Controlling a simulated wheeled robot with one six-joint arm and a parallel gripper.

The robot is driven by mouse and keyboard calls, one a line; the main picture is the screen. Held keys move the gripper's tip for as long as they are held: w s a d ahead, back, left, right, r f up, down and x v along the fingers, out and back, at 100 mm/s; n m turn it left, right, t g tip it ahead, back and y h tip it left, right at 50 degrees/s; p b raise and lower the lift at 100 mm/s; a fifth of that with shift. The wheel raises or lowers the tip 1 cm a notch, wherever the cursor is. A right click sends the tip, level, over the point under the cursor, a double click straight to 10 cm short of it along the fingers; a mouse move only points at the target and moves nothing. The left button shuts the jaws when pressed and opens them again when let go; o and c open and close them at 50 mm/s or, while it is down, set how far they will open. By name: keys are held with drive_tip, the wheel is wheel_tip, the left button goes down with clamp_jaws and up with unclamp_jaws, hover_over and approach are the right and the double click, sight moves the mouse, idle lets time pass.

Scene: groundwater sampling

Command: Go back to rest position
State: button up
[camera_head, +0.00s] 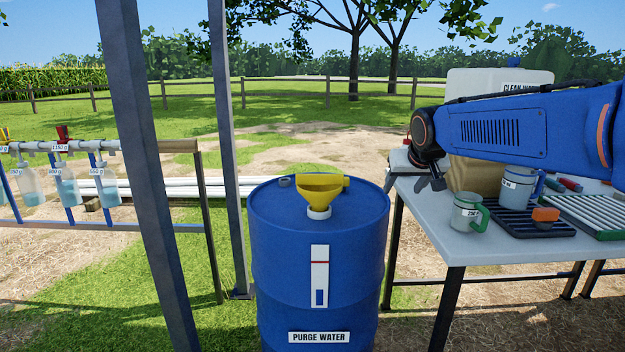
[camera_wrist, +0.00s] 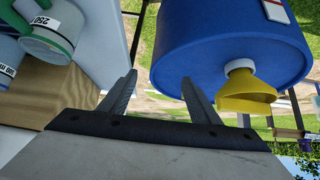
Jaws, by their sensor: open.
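My gripper (camera_head: 430,180) hangs at the left edge of the table, at the end of my blue arm in the head view. In the wrist view my gripper (camera_wrist: 158,88) shows two grey fingers spread apart with nothing between them. A blue barrel labelled PURGE WATER (camera_head: 270,270) stands left of the gripper, with a yellow funnel (camera_head: 320,187) on its lid. In the wrist view the barrel (camera_wrist: 215,45) and the funnel (camera_wrist: 245,95) lie beyond the fingers, apart from them.
The white table (camera_head: 440,235) holds a green-handled cup (camera_head: 467,214), a larger jug (camera_head: 518,185), a dark tray (camera_head: 515,222) and an orange item (camera_head: 545,214). A white container (camera_head: 490,85) stands behind. A grey post (camera_head: 150,170) and a rack with bottles (camera_head: 66,188) stand at left.

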drive_tip(key=s+d+f+g, duration=0.1)
drive_tip(key=s+f, duration=0.5)
drive_tip(key=s, duration=0.6)
drive_tip(key=s+d+f+g, duration=0.1)
drive_tip(key=s+f, duration=0.5)
drive_tip(key=s, duration=0.7)
drive_tip(key=s+d+f+g, duration=0.1)
drive_tip(key=s+f, duration=0.5)
drive_tip(key=s, duration=0.7)
drive_tip(key=shift+d+g, duration=0.3)
drive_tip(key=shift+d, duration=0.5)
